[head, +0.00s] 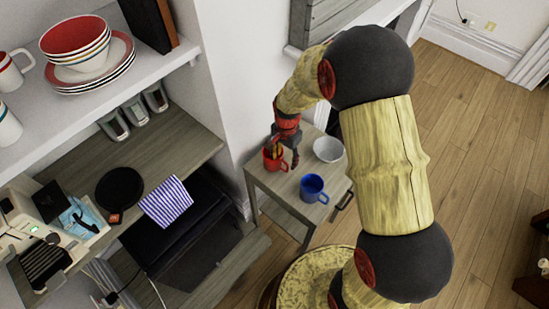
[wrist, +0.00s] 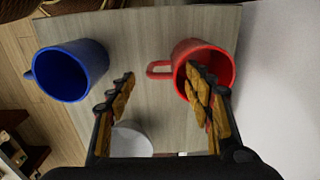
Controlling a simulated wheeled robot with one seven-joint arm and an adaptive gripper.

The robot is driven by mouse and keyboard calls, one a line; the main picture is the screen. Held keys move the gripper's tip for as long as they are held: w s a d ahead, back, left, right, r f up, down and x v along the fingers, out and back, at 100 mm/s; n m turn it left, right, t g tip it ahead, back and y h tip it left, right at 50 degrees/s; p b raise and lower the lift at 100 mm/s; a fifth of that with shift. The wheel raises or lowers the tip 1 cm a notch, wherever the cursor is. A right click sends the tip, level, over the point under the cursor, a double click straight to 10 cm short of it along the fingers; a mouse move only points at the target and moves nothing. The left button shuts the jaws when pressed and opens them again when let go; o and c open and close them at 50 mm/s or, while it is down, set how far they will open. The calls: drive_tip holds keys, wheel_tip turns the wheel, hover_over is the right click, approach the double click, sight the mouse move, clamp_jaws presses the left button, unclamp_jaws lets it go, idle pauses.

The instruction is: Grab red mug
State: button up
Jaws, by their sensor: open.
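The red mug (head: 274,162) stands upright on a small wooden side table (head: 262,183), near its wall side. In the wrist view the red mug (wrist: 229,72) is right of centre, with its handle pointing left into the gap between my fingers. My gripper (head: 284,156) is just above the mug, pointing down. In the wrist view my gripper (wrist: 160,75) is open and empty. Its right finger overlaps the mug's opening and its left finger is out past the handle. I cannot tell whether the right finger is inside the mug or touches it.
A blue mug (head: 313,187) stands on the same table, left of my gripper in the wrist view (wrist: 68,75). A white bowl (head: 328,149) stands there too, seen low in the wrist view (wrist: 132,140). A white wall (wrist: 275,80) is close beside the red mug. Shelves with dishes (head: 75,42) are at left.

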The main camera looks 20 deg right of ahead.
sight(284, 170)
wheel_tip(284, 170, down, 7)
drive_tip(key=shift+f+b, duration=0.1)
drive_tip(key=shift+b, duration=0.95)
drive_tip(key=shift+c, duration=0.6)
clamp_jaws()
